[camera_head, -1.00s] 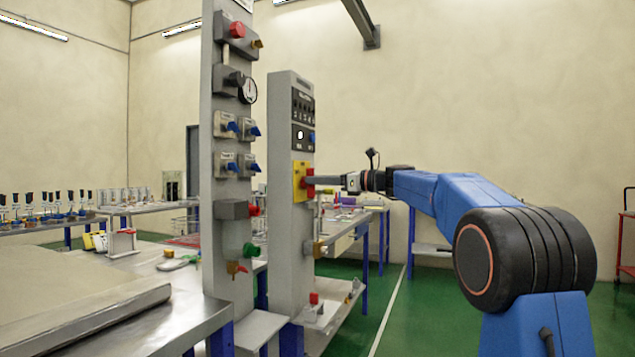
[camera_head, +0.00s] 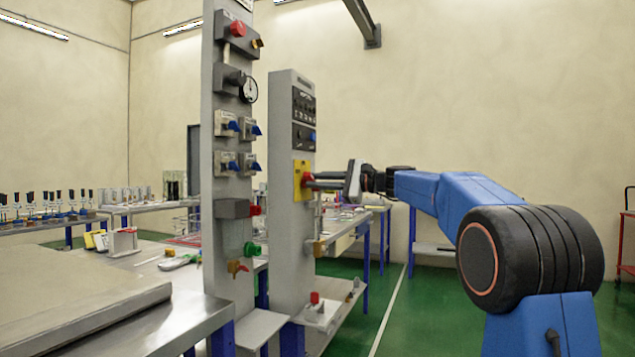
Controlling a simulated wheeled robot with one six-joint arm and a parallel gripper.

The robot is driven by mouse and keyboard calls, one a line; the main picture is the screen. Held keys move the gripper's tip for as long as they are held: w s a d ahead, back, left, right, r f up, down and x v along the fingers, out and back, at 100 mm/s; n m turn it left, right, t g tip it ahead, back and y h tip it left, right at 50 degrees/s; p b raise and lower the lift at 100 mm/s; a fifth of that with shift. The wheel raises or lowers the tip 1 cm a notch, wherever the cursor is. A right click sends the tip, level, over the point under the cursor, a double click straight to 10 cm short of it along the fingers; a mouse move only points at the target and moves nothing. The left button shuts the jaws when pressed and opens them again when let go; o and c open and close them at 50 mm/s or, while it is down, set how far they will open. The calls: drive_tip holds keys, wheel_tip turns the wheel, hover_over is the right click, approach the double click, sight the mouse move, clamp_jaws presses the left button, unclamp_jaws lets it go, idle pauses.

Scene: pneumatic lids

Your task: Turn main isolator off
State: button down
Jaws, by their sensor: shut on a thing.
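The main isolator is a red rotary handle (camera_head: 308,178) on a yellow plate (camera_head: 299,181). It sits on the side face of the shorter grey column (camera_head: 288,245), about halfway up. My gripper (camera_head: 315,181) reaches in from the right, level with the handle, and its jaws are shut on the red handle. The fingers cover part of the handle, so its exact angle is hard to read.
A taller grey column (camera_head: 229,150) with valves and a gauge stands left of the isolator's column. A black switch panel (camera_head: 303,110) is above the isolator and a brass fitting (camera_head: 319,248) below. A metal-topped bench (camera_head: 190,318) is at front left. Open green floor lies to the right.

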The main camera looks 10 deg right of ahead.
drive_tip(key=n, duration=0.7)
drive_tip(key=shift+f, duration=0.35)
idle(0.4)
drive_tip(key=c, duration=1.7)
unclamp_jaws()
drive_tip(key=shift+s, duration=0.1)
drive_tip(key=v, duration=1.7)
drive_tip(key=shift+s+d+r, duration=0.1)
